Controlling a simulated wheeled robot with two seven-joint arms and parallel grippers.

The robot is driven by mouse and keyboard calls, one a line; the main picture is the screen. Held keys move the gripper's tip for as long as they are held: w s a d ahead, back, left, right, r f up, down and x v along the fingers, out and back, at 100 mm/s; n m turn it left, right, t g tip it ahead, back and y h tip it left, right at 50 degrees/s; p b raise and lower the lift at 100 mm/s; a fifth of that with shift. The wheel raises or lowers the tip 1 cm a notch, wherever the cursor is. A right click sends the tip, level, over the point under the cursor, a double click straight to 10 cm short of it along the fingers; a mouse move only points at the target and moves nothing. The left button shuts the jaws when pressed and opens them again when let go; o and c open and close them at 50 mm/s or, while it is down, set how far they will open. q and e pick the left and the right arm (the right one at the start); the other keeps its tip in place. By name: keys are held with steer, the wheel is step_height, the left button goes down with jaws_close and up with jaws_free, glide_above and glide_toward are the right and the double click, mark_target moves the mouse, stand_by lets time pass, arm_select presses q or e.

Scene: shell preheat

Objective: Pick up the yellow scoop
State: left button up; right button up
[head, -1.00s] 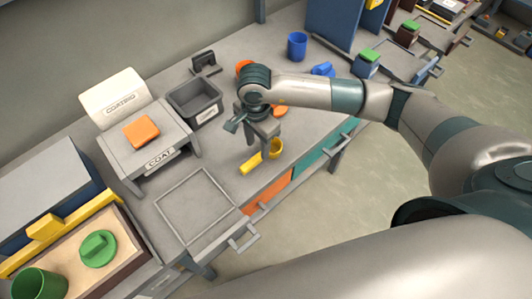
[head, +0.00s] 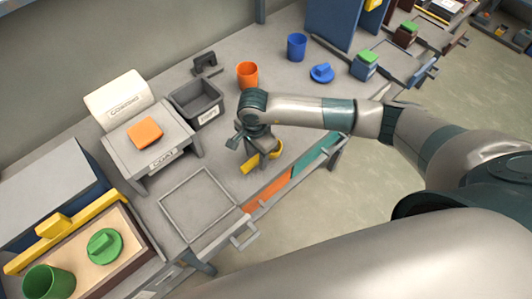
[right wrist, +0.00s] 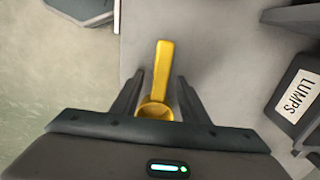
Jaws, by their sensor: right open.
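The yellow scoop (head: 250,163) lies on the grey bench near its front edge, handle pointing left and bowl to the right. In the right wrist view the scoop (right wrist: 162,75) lies between the two fingers, its handle pointing away and its bowl partly hidden by the gripper body. My right gripper (head: 257,156) is open and low over the scoop. In the right wrist view my gripper (right wrist: 157,85) has a finger on each side of the scoop, with a gap on both sides. My left gripper is not in view.
A dark bin (head: 196,100) labelled LUMPS stands behind the gripper. An orange cup (head: 247,75), a blue cup (head: 297,46) and a blue lid (head: 321,72) stand further back. A COAT stand (head: 152,160) and a square outlined plate (head: 198,205) are to the left.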

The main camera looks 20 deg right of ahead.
jaws_close()
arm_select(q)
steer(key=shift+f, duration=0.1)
arm_select(e)
steer(key=shift+r+b, duration=0.4)
steer(key=shift+r, duration=0.15)
steer(key=r, duration=0.1)
steer(key=r+b, duration=0.1)
steer(key=r, duration=0.1)
steer(key=shift+s+d+b, duration=0.2)
steer(key=shift+d+b, duration=0.1)
steer(key=shift+b, duration=0.05)
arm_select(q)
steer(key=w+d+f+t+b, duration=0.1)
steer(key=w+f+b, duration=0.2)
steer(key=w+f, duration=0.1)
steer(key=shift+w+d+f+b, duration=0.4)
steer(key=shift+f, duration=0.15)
arm_select(e)
steer(key=s+d+r, duration=0.7)
steer(key=s, duration=0.1)
steer(key=shift+d, duration=0.2)
